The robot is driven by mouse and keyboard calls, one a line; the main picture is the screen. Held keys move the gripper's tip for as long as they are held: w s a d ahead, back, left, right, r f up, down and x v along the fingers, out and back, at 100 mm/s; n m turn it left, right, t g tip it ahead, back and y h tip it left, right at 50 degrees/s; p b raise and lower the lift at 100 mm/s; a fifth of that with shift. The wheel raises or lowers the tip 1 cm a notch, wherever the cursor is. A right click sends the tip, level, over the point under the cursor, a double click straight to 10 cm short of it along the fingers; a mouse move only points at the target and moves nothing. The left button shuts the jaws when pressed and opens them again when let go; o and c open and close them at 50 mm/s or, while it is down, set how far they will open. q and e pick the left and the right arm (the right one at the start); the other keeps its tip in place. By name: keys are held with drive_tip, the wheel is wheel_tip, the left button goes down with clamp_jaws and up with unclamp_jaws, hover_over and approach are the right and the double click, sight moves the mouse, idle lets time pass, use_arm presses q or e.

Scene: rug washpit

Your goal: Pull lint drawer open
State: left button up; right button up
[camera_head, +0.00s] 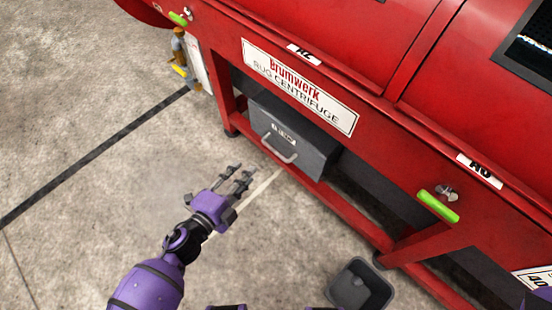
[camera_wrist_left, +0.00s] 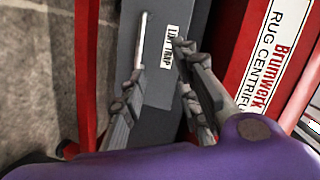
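The lint drawer (camera_head: 316,150) is a dark grey box under the red centrifuge, with a label and a pale bar handle (camera_head: 279,148) on its front. It looks shut. My left gripper (camera_head: 238,174) is open and empty, in front of the drawer and apart from the handle, its fingers pointing towards it. In the left wrist view the drawer front (camera_wrist_left: 160,98) shows a "LINT TRAP" label (camera_wrist_left: 168,47). The handle (camera_wrist_left: 141,40) there appears beyond the left finger, between the fingers' reach and the left side. My right gripper is not in view.
The red centrifuge (camera_head: 360,60) spans the top right, with a lower red rail (camera_head: 345,222) and legs. A dark open bin (camera_head: 360,287) stands on the floor at lower right. Bare concrete floor (camera_head: 110,190) lies to the left. A green-handled latch (camera_head: 438,206) is at right.

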sight(276, 152)
use_arm(q)
drive_tip(key=w+d+f+m+h+b, duration=0.1)
drive_tip(key=w+d+f+m+b, duration=0.1)
drive_tip(key=w+d+f, duration=0.1)
drive_tip(key=w+d+f+m+g+h+b, duration=0.1)
drive_tip(key=w+d+f+m+b, duration=0.1)
drive_tip(key=w, duration=0.3)
drive_tip(key=w+d+f+m+b, duration=0.2)
drive_tip(key=w+d+f+b, duration=0.1)
drive_tip(key=w+d+b, duration=0.1)
drive_tip(key=shift+w+d+f+g+h, duration=0.25)
drive_tip(key=shift+w+f+g+h, duration=0.05)
drive_tip(key=shift+w+g+h, duration=0.1)
drive_tip(key=shift+w+d, duration=0.1)
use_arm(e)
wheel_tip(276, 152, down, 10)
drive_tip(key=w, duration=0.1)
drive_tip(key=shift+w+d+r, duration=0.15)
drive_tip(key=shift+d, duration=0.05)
use_arm(q)
clamp_jaws()
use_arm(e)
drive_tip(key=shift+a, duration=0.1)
